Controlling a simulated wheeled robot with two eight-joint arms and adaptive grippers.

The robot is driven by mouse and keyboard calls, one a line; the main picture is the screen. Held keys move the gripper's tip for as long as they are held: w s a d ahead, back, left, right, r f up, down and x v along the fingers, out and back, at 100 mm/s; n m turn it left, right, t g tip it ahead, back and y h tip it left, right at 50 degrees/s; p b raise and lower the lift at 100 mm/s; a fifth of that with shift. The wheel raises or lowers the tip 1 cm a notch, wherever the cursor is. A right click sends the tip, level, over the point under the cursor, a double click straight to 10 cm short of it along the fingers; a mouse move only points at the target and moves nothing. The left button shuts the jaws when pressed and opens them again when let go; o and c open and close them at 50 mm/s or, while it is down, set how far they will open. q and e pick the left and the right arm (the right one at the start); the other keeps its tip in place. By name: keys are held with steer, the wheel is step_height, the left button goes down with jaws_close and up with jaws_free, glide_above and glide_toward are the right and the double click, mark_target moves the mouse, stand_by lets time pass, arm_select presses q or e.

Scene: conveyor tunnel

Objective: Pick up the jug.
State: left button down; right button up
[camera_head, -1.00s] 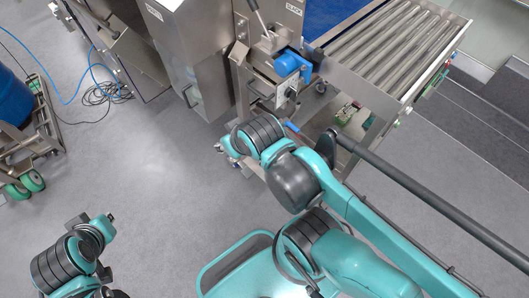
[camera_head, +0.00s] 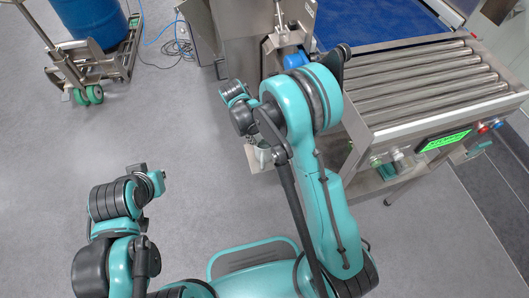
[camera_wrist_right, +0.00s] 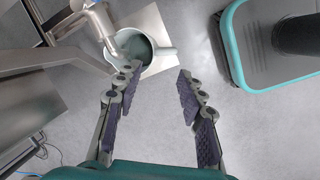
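The jug (camera_wrist_right: 135,46) is a grey, open-topped vessel with a handle on its right side. In the right wrist view it stands on a pale square plate (camera_wrist_right: 158,22) under a metal spout-like part. In the head view a small part of the jug (camera_head: 263,155) seems to show beside my right forearm. My right gripper (camera_wrist_right: 160,76) is open and empty; its left fingertip appears close to the jug's rim, but I cannot tell whether they touch. In the head view my right gripper (camera_head: 234,92) is small and partly hidden. My left gripper (camera_head: 146,176) is away at the left; its fingers are unclear.
A roller conveyor (camera_head: 430,80) with a green display stands at the right. Steel machinery (camera_head: 245,30) is at the top. A blue drum (camera_head: 90,20) sits on a trolley at the upper left. The grey floor at the left is clear.

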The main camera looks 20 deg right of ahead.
mark_target(264, 152)
steer(key=f+n+b, duration=0.1)
steer(key=f, duration=0.6)
steer(key=s+d+f+n+g+h+b, duration=0.1)
steer(key=f+b, duration=0.1)
steer(key=f, duration=0.5)
steer(key=f+n+b, duration=0.1)
steer(key=f, duration=0.6)
steer(key=shift+s+d+f+g, duration=0.15)
steer(key=shift+s+g, duration=0.2)
steer(key=shift+g, duration=0.05)
steer(key=shift+c, duration=0.2)
jaws_close()
